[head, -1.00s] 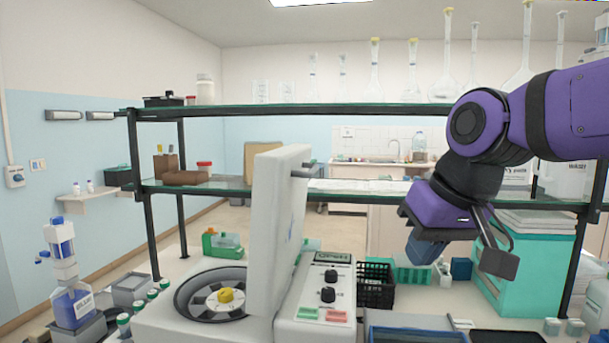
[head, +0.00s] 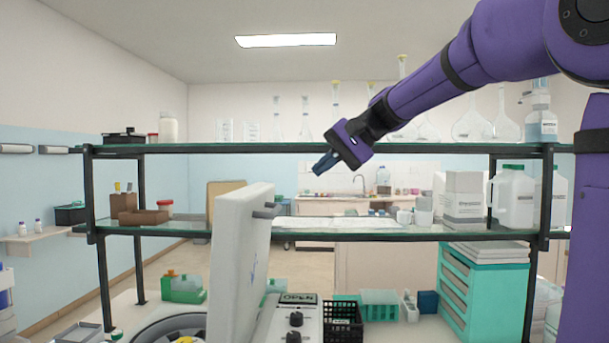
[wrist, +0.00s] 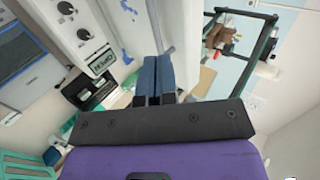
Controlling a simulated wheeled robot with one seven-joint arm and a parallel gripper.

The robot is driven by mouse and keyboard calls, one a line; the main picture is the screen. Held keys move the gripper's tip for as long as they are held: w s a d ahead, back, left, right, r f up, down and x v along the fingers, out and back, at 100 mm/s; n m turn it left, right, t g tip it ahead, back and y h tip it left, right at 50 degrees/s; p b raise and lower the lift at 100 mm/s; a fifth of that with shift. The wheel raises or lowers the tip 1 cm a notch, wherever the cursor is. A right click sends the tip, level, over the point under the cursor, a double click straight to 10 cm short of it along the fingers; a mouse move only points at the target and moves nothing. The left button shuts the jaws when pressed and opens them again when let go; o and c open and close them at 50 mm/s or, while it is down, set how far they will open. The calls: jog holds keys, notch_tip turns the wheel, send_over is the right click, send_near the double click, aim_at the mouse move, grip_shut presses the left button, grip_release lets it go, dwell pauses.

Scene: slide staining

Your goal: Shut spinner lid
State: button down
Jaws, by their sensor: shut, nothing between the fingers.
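The spinner's white lid (head: 238,262) stands raised, nearly upright, in the head view. Below it are the dark round bowl (head: 160,330) with a yellow hub (head: 188,340), cut off by the bottom edge, and the control panel (head: 292,322) with black knobs. My gripper (head: 325,163) is up and to the right of the lid, apart from it, in front of the upper shelf. Its blue fingers are together and empty. In the wrist view the fingers (wrist: 155,75) point toward the white lid (wrist: 145,20), with the knobbed panel (wrist: 82,35) to their left.
A glass shelf rack (head: 330,148) stands behind the spinner, carrying flasks and bottles. A black basket (head: 343,320), a green rack (head: 379,304) and teal drawers (head: 480,285) stand to the right. A green caddy (head: 183,288) is at the left.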

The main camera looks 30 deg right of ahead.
aim_at(258, 200)
jog(key=x, duration=0.3)
jog(key=r+x, duration=0.1)
jog(key=x, duration=0.3)
jog(key=a+x, duration=0.1)
jog(key=x, duration=0.2)
jog(key=shift+w+a, duration=0.2)
jog(key=shift+w, duration=0.1)
jog(key=shift+w+a, duration=0.35)
jog(key=shift+a, duration=0.2)
jog(key=shift+a+r, duration=0.1)
